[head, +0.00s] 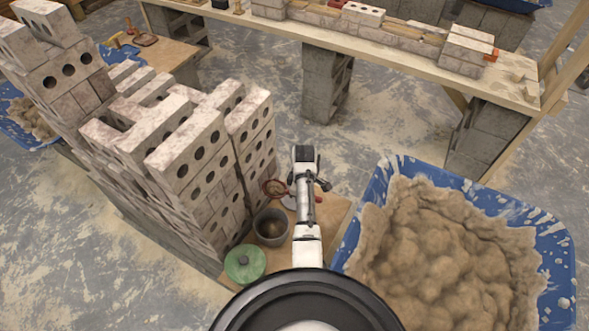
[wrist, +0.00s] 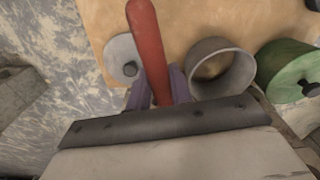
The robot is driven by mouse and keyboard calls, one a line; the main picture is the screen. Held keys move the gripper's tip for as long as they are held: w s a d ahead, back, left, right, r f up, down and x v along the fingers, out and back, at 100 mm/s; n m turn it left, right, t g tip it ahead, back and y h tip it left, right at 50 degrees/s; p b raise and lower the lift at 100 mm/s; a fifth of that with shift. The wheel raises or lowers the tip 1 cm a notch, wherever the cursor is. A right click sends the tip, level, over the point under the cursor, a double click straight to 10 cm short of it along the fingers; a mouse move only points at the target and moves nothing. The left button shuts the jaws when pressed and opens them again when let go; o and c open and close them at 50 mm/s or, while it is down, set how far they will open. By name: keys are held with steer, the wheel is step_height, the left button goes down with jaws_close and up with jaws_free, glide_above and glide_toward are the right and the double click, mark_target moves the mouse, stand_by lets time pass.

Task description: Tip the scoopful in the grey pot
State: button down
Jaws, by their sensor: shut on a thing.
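The grey pot (head: 271,227) stands open on a wooden board beside the brick stack. It also shows in the wrist view (wrist: 222,68), with some brown inside that I cannot make out. My gripper (wrist: 158,90) is shut on the red handle (wrist: 148,40) of a scoop. In the head view my gripper (head: 302,190) is just beyond the pot and slightly right. The round, brownish scoop head (head: 274,188) shows left of it, beyond the pot. It looks roughly level; its contents are too small to tell. The wrist view hides the scoop head.
The tall brick stack (head: 185,150) rises close on the left. A blue tub (head: 560,230) of mortar stands right.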

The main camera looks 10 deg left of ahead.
steer(key=w+a+r+n+p, duration=0.2)
steer(key=w+r+n, duration=0.2)
steer(key=n, duration=1.1)
steer(key=w, duration=0.2)
steer(key=shift+w+a+n+g, duration=0.3)
steer(key=shift+w+a+n, duration=0.05)
steer(key=shift+a+n, duration=0.05)
steer(key=s+t+p, duration=0.1)
steer(key=p, duration=0.1)
steer(key=s+a+r+t+h+p, duration=0.1)
steer(key=s+r+t+p, duration=0.1)
steer(key=t+p, duration=0.1)
steer(key=shift+s+a+r+h+p, duration=0.1)
steer(key=shift+s+a+h+p, duration=0.1)
steer(key=shift+s+h+p, duration=0.15)
steer(key=s+a+r+t+h+b, duration=0.3)
steer(key=s+t+b, duration=0.2)
steer(key=s+t, duration=0.3)
steer(key=shift+s+a+r, duration=0.15)
steer(key=shift+a+r, duration=0.1)
steer(key=shift+r, duration=0.05)
